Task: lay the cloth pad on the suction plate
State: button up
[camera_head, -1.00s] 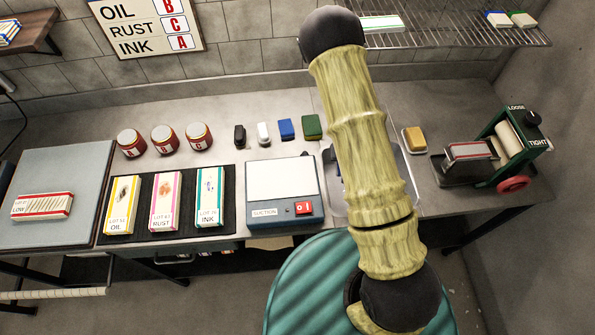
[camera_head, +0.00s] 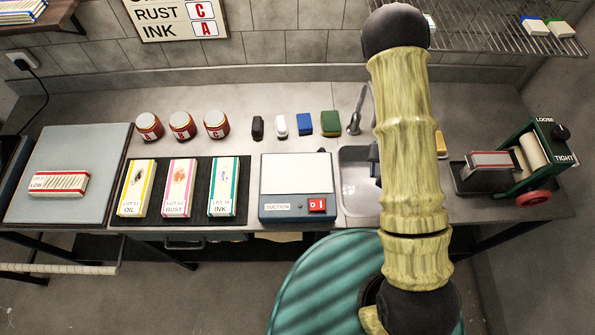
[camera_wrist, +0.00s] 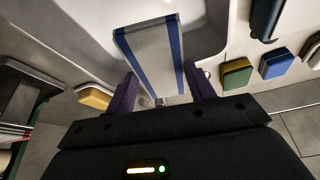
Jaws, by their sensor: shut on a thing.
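My gripper (camera_wrist: 162,88) is shut on a white cloth pad with blue side stripes (camera_wrist: 152,58), which extends outward between its two purple fingers in the wrist view. The pad is over or near the sink; its exact height I cannot tell. The suction plate (camera_head: 296,173) is a bare white surface on a blue-grey box with a red switch, left of the sink and my arm. Nothing lies on it.
The sink (camera_head: 352,185) and tap (camera_head: 357,115) adjoin the suction box. Coloured blocks (camera_head: 304,123) and red jars (camera_head: 182,125) stand behind. Striped pads (camera_head: 179,188) lie on a dark mat at left. A green roller press (camera_head: 530,155) stands at right.

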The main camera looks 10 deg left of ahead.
jog(key=s+a+r+n+g+y+p, duration=0.1)
jog(key=s+a+r+n+y+p, duration=0.15)
jog(key=a+n, duration=0.8)
notch_tip(320, 180, up, 6)
jog(key=n+g+y+p, duration=0.2)
jog(key=n+g, duration=0.2)
jog(key=n, duration=0.6)
send_over(296, 172)
jog(key=d, duration=0.1)
jog(key=shift+w+d+f+g+b, duration=0.1)
jog(key=shift+d+f+g+b, duration=0.1)
jog(key=shift+g+b, duration=0.1)
jog(key=shift+h, duration=0.25)
jog(key=shift+f+b, duration=0.4)
jog(key=shift+f, duration=2.75)
jog(key=shift+f+b, duration=0.55)
jog(key=shift+f, duration=1.3)
jog(key=shift+f, duration=0.1)
jog(key=o, duration=1)
